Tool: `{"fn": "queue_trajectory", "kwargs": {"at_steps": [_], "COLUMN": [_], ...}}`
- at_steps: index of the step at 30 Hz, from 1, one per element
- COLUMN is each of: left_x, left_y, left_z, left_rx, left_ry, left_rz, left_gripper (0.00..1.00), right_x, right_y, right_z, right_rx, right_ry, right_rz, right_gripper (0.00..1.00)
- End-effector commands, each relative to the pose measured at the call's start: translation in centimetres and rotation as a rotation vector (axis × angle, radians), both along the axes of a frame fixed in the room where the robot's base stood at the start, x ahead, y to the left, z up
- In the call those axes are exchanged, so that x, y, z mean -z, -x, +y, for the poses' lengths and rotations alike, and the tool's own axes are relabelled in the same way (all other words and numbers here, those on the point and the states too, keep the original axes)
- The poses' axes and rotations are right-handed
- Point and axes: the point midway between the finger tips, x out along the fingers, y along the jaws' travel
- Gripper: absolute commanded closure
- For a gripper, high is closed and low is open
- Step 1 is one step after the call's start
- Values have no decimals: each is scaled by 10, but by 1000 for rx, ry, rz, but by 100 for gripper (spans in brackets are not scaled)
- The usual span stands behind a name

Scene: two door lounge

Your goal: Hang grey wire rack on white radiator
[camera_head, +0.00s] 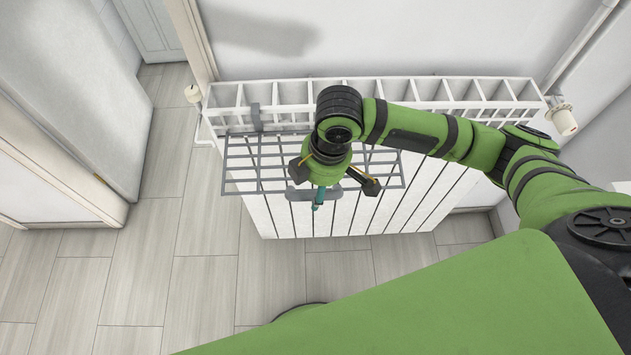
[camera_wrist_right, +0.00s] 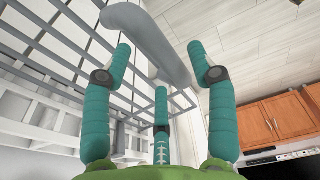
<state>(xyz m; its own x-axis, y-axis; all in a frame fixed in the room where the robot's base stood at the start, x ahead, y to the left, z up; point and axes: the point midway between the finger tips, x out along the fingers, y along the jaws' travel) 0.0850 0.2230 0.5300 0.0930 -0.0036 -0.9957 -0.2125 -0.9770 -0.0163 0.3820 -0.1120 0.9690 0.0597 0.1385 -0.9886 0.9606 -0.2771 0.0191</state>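The grey wire rack (camera_head: 240,165) is level against the front of the white radiator (camera_head: 480,92), at its left half. Its visible hook (camera_head: 257,118) reaches up to the radiator's top front edge; my arm hides any second hook. My right gripper (camera_head: 318,200) is at the rack's outer edge, beside its grey handle piece. In the right wrist view, the teal fingers of my right gripper (camera_wrist_right: 160,65) are spread, with the grey handle (camera_wrist_right: 150,40) between and just beyond the tips, not clamped. The rack's bars (camera_wrist_right: 50,55) show at upper left. My left gripper is out of view.
A white valve knob (camera_head: 563,120) sits at the radiator's right end and a smaller one (camera_head: 192,93) at its left. A white door (camera_head: 75,90) stands at left. The tiled floor (camera_head: 190,260) in front is clear. Wooden cupboards (camera_wrist_right: 275,120) show in the wrist view.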

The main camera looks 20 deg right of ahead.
Motion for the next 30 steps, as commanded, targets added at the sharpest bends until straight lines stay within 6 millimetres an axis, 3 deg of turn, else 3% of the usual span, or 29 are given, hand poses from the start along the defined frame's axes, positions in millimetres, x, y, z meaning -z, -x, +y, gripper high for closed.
{"fn": "queue_trajectory", "kwargs": {"at_steps": [8,21,30], "left_x": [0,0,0], "left_y": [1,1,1], "left_z": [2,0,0], "left_rx": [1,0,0], "left_ry": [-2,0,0], "left_rz": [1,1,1], "left_gripper": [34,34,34], "right_x": [-11,-96,-119], "right_y": [0,5,7], "right_z": [-1,-13,-17], "right_rx": [0,0,0], "right_ry": [-2,-1,0], "right_rz": [-3,-5,-1], "right_gripper": [42,42,42]}}
